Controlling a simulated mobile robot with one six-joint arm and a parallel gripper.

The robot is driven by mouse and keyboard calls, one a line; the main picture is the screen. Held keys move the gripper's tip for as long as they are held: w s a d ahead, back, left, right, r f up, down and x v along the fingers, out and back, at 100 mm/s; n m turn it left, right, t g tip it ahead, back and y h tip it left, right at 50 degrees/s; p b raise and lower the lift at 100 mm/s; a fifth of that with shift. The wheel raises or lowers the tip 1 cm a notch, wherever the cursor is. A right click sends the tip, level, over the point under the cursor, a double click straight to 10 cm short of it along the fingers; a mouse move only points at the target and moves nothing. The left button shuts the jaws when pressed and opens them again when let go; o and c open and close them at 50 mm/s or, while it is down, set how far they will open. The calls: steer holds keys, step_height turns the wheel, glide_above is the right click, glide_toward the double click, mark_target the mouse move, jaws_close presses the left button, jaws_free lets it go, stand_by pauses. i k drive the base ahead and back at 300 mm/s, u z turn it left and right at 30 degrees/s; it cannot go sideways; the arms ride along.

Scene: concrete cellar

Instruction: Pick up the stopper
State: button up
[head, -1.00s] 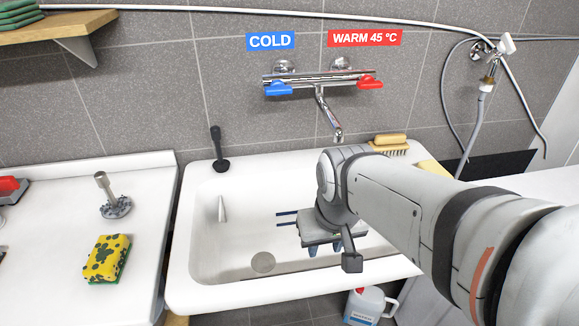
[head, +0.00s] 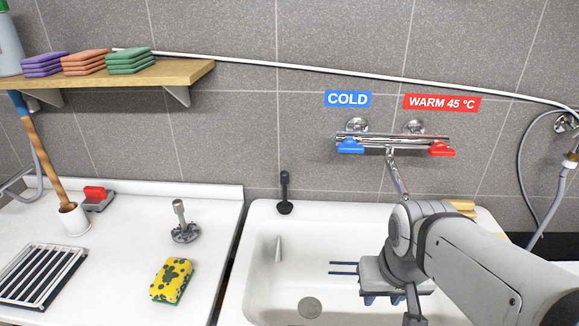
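The stopper appears to be the black piece (head: 285,195) with an upright handle and a round foot, standing on the back rim of the white sink (head: 240,290). Nothing covers it. My gripper (head: 384,300) hangs over the basin, to the right of and nearer than the black piece. Its two bluish fingertips point down with a gap between them and nothing visible in it. The rest of the arm reaches in from the lower right and hides the sink's right part.
A wall tap (head: 395,140) with blue and red levers hangs over the sink. A yellow sponge (head: 171,281) and an upright metal-handled piece (head: 182,225) stand on the left counter. A shelf (head: 110,82) is on the wall. The back rim near the black piece is clear.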

mark_target(285, 207)
steer(key=u, duration=0.4)
steer(key=k, duration=1.3)
steer(key=u, duration=0.75)
steer(key=i, duration=1.8)
steer(key=z, duration=0.7)
